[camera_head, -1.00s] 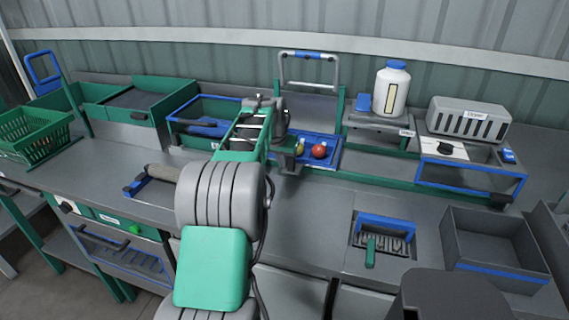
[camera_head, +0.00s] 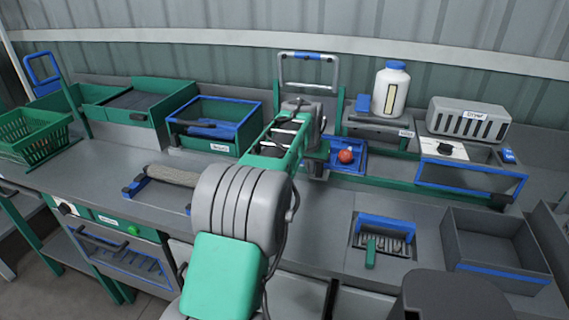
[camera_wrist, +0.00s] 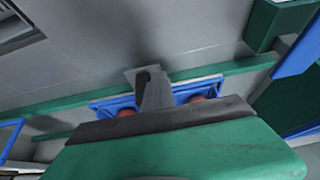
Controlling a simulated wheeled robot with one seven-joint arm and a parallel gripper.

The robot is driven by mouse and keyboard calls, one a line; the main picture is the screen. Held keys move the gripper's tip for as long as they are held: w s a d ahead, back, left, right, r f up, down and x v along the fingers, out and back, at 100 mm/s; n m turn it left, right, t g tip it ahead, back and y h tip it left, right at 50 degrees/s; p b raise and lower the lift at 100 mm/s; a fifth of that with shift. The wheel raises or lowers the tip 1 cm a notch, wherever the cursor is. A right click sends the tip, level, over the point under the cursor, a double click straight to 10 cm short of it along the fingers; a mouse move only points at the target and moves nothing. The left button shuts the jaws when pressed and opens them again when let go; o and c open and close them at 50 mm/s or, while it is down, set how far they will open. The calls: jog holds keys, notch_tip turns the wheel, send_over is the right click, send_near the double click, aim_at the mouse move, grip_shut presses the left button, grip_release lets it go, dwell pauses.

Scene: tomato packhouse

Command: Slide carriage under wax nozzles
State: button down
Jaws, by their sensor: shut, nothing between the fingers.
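The carriage is a blue tray (camera_head: 359,161) on the green rails, left of the bottle stand, with a red tomato (camera_head: 346,156) in it. In the wrist view the blue tray (camera_wrist: 100,107) shows on both sides of my gripper, with parts of two red tomatoes (camera_wrist: 196,99). My gripper (camera_head: 318,172) is shut and empty at the tray's left part; my arm hides that side, and whether they touch is unclear. A white bottle with a blue cap (camera_head: 391,92) stands on a grey stand (camera_head: 380,125) right of the tray. I cannot make out the nozzles beneath it.
A grey vented box (camera_head: 468,119) and a blue-framed section (camera_head: 470,178) lie farther right along the rail. A metal frame arch (camera_head: 308,56) stands behind the tray. A green, blue-rimmed bin (camera_head: 212,143) is at left. The front counter right of my arm is partly clear.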

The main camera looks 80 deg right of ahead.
jog(key=shift+s, duration=0.4)
jog(key=shift+s+a+p, duration=0.2)
jog(key=shift+s+p, duration=0.1)
jog(key=shift+s, duration=1.65)
jog(key=shift+s+a+p, duration=0.2)
jog(key=shift+s+p, duration=0.1)
jog(key=shift+s, duration=1.65)
jog(key=shift+s+a+p, duration=0.2)
jog(key=shift+s+p, duration=0.1)
jog(key=shift+s, duration=2.3)
jog(key=shift+s+a+p, duration=0.15)
jog(key=shift+s+p, duration=0.3)
jog(key=shift+s, duration=0.4)
jog(key=shift+w, duration=1.05)
jog(key=a+p+v, duration=0.1)
jog(key=v, duration=0.7)
jog(key=shift+p, duration=0.35)
jog(key=shift+w+a+f, duration=0.1)
jog(key=shift+a, duration=0.05)
